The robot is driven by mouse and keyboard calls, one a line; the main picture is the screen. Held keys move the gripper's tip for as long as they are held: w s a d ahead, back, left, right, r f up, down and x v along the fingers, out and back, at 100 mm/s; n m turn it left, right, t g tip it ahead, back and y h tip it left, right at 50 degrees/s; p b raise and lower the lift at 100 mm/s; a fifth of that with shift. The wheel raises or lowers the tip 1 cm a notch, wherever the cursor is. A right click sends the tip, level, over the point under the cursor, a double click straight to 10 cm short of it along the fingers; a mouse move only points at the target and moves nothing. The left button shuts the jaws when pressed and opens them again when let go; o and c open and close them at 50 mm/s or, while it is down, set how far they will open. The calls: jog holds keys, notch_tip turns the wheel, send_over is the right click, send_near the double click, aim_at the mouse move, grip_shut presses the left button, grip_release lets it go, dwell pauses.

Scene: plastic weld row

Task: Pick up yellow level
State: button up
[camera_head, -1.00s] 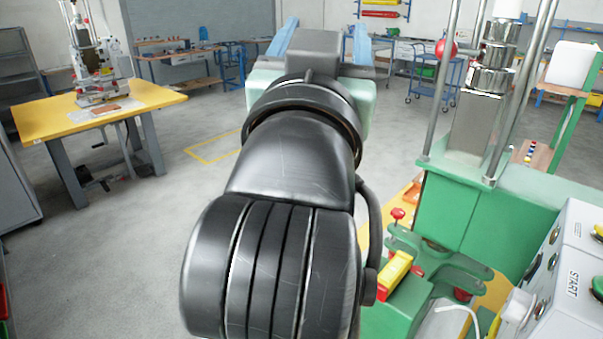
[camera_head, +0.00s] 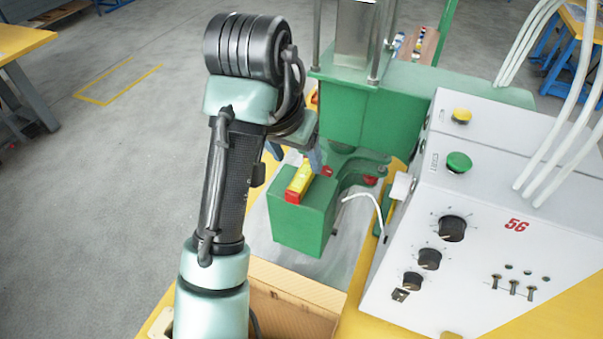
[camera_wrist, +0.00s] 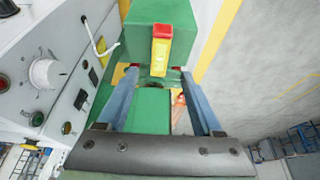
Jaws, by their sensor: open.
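The yellow level (camera_head: 299,182), a small yellow bar with red ends, lies on top of a green block (camera_head: 300,222) of the machine. It also shows in the wrist view (camera_wrist: 161,52), upper middle, just beyond the fingertips. My gripper (camera_head: 295,153) is partly hidden behind my own arm in the head view, close behind the level. In the wrist view my gripper (camera_wrist: 158,73) has its two blue-grey fingers wide apart with nothing between them. The level lines up with the gap between them. I cannot tell the exact distance to it.
A white control box (camera_head: 480,250) with knobs and buttons stands close on the right. The green press column (camera_head: 365,110) rises behind the level. A white cable (camera_head: 362,196) curves beside the block. A cardboard box (camera_head: 290,308) sits in front. Open floor lies left.

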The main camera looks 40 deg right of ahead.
aim_at(302, 176)
jog(key=shift+p+x, duration=0.3)
jog(key=shift+x, duration=2.8)
jog(key=shift+s+a+f, duration=0.1)
jog(key=shift+f, duration=0.2)
grip_shut()
